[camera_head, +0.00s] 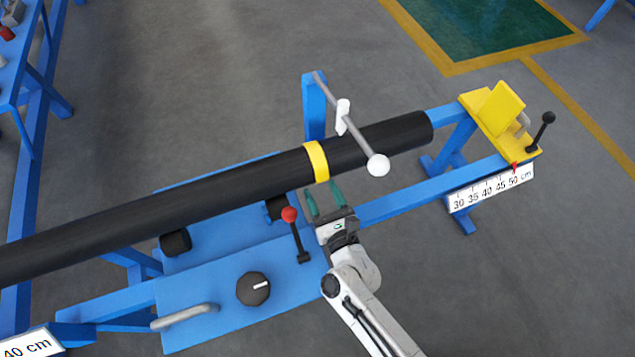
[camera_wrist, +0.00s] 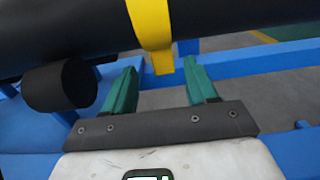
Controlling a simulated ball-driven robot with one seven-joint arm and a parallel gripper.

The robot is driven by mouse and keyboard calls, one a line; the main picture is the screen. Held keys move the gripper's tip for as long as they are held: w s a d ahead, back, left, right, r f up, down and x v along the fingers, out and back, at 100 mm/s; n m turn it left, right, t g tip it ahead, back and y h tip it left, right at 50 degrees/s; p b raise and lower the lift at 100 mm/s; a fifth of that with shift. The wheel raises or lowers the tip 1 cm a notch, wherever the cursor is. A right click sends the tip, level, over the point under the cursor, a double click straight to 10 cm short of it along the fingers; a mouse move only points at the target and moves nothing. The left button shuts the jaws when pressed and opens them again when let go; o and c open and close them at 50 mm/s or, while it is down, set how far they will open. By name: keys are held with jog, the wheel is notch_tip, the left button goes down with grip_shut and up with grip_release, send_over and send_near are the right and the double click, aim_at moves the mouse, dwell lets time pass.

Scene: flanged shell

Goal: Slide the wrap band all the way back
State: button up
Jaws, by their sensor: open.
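The yellow wrap band (camera_head: 316,161) circles the long black tube (camera_head: 230,183), somewhat short of its right end. In the wrist view the band (camera_wrist: 151,22) hangs down the near side of the tube (camera_wrist: 70,32), and its lower end shows between my two green fingers. My gripper (camera_head: 325,192) is open and empty, just in front of and below the band. In the wrist view my gripper (camera_wrist: 162,88) has its fingers spread on either side of the band's lower end; whether either finger touches it I cannot tell.
A grey rod with a white ball end (camera_head: 378,165) crosses over the tube right of the band. A red-knobbed lever (camera_head: 289,214) stands left of my gripper. A black roller (camera_head: 175,243) sits under the tube. A yellow stop block (camera_head: 497,110) stands at the far right.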

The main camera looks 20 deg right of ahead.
jog(key=s, duration=0.6)
jog(key=shift+s, duration=0.3)
jog(key=shift+w+a+r+n+y, duration=0.25)
jog(key=shift+r+n+y, duration=0.25)
jog(key=shift+n, duration=0.4)
jog(key=s+d+r+n+g+p, duration=0.5)
jog(key=s+d+r+n+g, duration=0.1)
jog(key=n, duration=1.1)
jog(key=s+d+r+n+g+h+p, duration=0.1)
jog(key=s+d+r+n+g+p, duration=0.4)
jog(key=s+n+g, duration=0.6)
jog(key=s+d+r+n, duration=0.1)
jog(key=d+r+n, duration=0.1)
jog(key=n, duration=0.3)
jog(key=shift+d+n, duration=0.4)
jog(key=shift+d, duration=0.05)
